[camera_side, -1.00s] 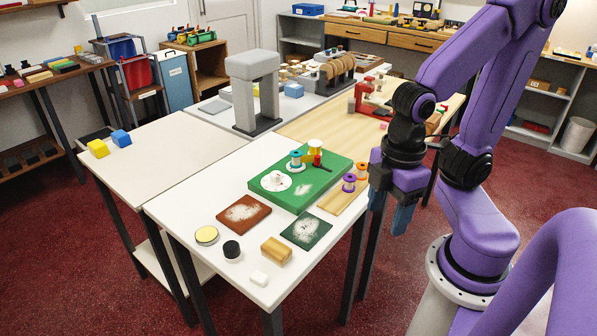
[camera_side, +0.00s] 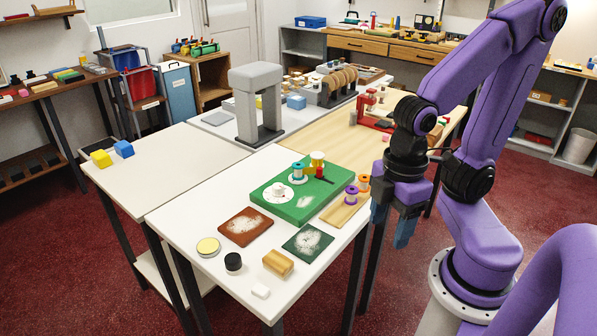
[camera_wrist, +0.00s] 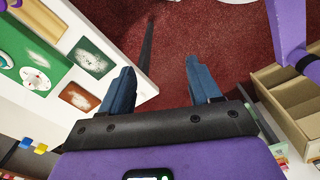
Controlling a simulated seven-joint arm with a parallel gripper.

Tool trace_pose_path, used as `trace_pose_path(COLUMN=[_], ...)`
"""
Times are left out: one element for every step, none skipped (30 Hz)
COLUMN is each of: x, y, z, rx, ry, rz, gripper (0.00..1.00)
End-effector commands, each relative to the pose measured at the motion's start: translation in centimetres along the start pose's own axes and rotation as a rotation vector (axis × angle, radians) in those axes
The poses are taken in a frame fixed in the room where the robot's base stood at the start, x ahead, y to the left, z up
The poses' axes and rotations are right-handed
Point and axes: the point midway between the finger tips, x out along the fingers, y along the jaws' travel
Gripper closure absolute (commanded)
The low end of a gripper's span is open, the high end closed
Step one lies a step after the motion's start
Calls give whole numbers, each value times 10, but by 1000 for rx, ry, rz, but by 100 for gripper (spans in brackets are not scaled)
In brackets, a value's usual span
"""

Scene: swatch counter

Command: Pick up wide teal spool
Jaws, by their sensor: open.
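A teal-topped spool (camera_side: 299,170) stands upright on the green board (camera_side: 277,213) on the near white table. My gripper (camera_side: 392,222) hangs past the table's right edge, fingers down, open and empty, well apart from the spool. In the wrist view my gripper (camera_wrist: 160,75) has its two blue fingers spread over red floor.
A purple spool (camera_side: 351,194) and an orange spool (camera_side: 363,183) stand on a wooden strip (camera_side: 338,217) between board and gripper. Powdered brown (camera_side: 246,227) and dark green (camera_side: 308,242) swatches lie in front. A grey arch (camera_side: 256,100) stands behind. An open cardboard box (camera_wrist: 290,95) is right in the wrist view.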

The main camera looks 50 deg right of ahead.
Motion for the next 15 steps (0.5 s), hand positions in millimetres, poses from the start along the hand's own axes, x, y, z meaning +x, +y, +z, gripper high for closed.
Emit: trace_pose_path(x=[0, 0, 0, 0, 0, 0, 0, 0, 0, 0, 0, 0, 0, 1, 2], y=[0, 0, 0, 0, 0, 0, 0, 0, 0, 0, 0, 0, 1, 2, 5], z=[0, 0, 0, 0, 0, 0, 0, 0, 0, 0, 0, 0, 0, 0, -1], rx=[0, 0, 0, 0, 0, 0, 0, 0, 0, 0, 0, 0, 0, -2, -6], ry=[0, 0, 0, 0, 0, 0, 0, 0, 0, 0, 0, 0, -2, -6, -18], rz=[0, 0, 0, 0, 0, 0, 0, 0, 0, 0, 0, 0, 2, 6, 16], gripper=[38, 38, 38, 34, 28, 28, 28, 28, 28, 28, 28, 28, 28, 28, 28])
